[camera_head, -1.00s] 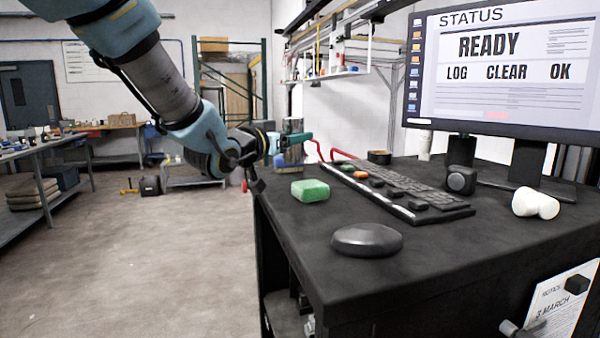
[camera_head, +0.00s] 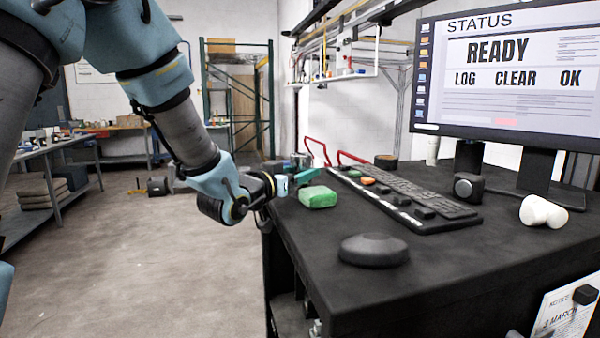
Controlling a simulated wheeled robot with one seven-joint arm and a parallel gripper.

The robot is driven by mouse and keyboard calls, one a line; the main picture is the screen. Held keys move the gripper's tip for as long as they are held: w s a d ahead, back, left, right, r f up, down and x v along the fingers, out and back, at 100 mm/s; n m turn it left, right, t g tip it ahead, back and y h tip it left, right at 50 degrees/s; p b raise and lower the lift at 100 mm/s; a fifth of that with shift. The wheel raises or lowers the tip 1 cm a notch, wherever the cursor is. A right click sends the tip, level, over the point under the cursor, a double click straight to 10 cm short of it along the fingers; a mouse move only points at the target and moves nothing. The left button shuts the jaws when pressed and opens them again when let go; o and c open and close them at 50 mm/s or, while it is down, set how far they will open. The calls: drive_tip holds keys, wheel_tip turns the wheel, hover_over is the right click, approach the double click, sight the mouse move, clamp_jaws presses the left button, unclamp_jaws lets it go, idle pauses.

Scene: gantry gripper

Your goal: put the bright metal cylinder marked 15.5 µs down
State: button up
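My gripper (camera_head: 298,175) is low at the far left edge of the black desk, just behind and left of a green block. Its teal parts show, but the fingers are small and partly hidden by my own wrist. I cannot tell whether they are open or shut. A small dark grey shape (camera_head: 300,160) shows beside the teal parts; it may be the metal cylinder. No 15.5 µs marking can be read, and I cannot tell whether the shape is held or touches the desk.
The green block (camera_head: 318,197) lies close to my gripper. A keyboard (camera_head: 410,200), a dark round puck (camera_head: 373,249), a black knob block (camera_head: 468,187) and white cylinders (camera_head: 543,211) are on the desk (camera_head: 470,270). Red handles (camera_head: 318,150) stand at its back. A monitor (camera_head: 510,75) rises at right.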

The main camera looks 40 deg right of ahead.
drive_tip(key=o, duration=0.5)
drive_tip(key=shift+c, duration=0.2)
drive_tip(key=shift+r, duration=0.2)
drive_tip(key=b+v, duration=0.3)
drive_tip(key=v, duration=0.9)
